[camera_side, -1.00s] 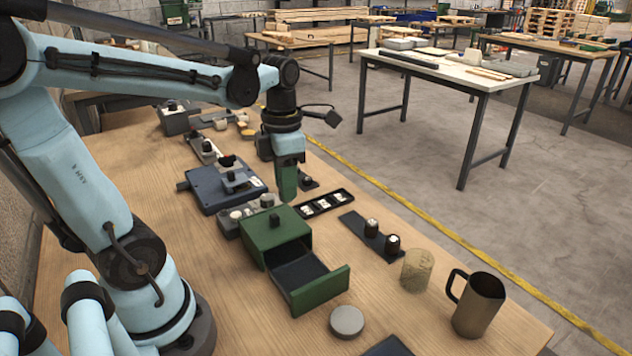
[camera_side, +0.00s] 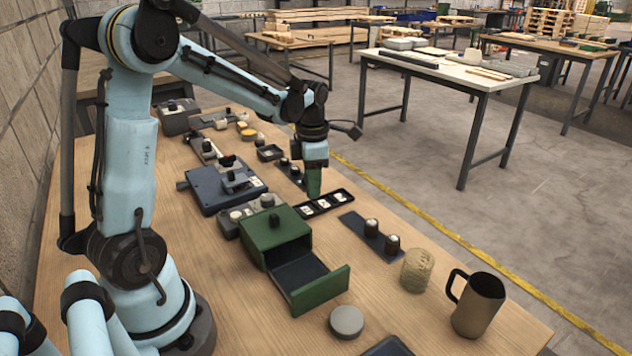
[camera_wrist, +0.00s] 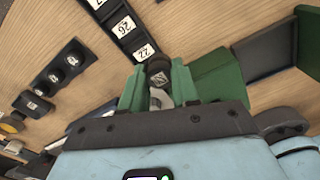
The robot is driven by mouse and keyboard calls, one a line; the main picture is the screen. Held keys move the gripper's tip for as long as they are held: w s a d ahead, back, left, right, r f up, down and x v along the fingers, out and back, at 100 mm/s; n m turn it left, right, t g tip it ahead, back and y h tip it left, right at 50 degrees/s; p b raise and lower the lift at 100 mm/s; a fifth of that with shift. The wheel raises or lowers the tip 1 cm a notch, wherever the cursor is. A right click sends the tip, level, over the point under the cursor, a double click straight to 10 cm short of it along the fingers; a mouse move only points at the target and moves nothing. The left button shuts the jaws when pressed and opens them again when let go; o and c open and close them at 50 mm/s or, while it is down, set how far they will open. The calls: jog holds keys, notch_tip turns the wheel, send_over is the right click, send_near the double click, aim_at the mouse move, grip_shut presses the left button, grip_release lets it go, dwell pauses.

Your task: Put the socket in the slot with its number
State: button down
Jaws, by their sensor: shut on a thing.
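My gripper (camera_side: 314,192) is above the work table beside the slot tray. In the wrist view its green fingers (camera_wrist: 158,88) are shut on a dark round socket (camera_wrist: 158,68). The mark on the socket's end face is too small to read. The black slot tray (camera_side: 346,191) has three slots with white number labels. In the wrist view the tray (camera_wrist: 132,41) shows 26 and 22, and a third label that looks like 27. I see no socket in these slots. The held socket appears just beside the 22 end in that view; its height above the tray is unclear.
A green box (camera_side: 272,226) with its drawer (camera_side: 323,291) pulled out stands near the tray. A dark mat (camera_side: 352,222) holds two dark sockets. A tan cylinder (camera_side: 417,270), a mug (camera_side: 478,304) and a grey disc (camera_side: 346,321) stand nearer the camera.

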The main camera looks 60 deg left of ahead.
jog(key=a+f, duration=0.2)
jog(key=a, duration=0.1)
jog(key=shift+w, duration=0.15)
jog(key=shift+f, duration=1.95)
jog(key=shift+f, duration=0.1)
jog(key=c, duration=0.8)
grip_release()
jog(key=shift+c, duration=0.2)
